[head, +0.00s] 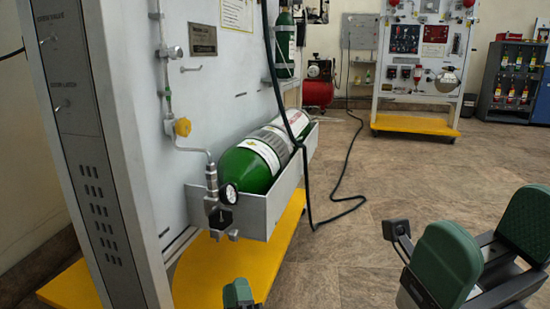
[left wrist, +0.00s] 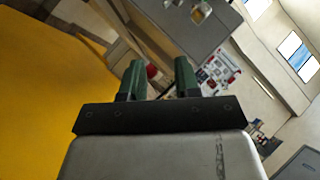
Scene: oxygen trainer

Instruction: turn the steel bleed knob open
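A small steel knob (head: 234,235), which looks like the bleed knob, sits low on the dark valve block (head: 220,216) below a round gauge (head: 229,194). Its turn position is too small to read. My left gripper (head: 238,292) shows only as green fingertips at the bottom edge, below the knob and apart from it. In the left wrist view its two green fingers (left wrist: 159,78) stand apart with nothing between them. My right gripper (head: 488,245) is large at the lower right, its green fingers apart and empty, far from the knob.
A green cylinder (head: 247,168) lies in a grey tray (head: 262,215) on the trainer, above a yellow base (head: 285,240). A yellow knob (head: 183,127) is on the pipe above. A dark hose (head: 309,200) hangs to the floor. Open floor (head: 350,245) lies to the right.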

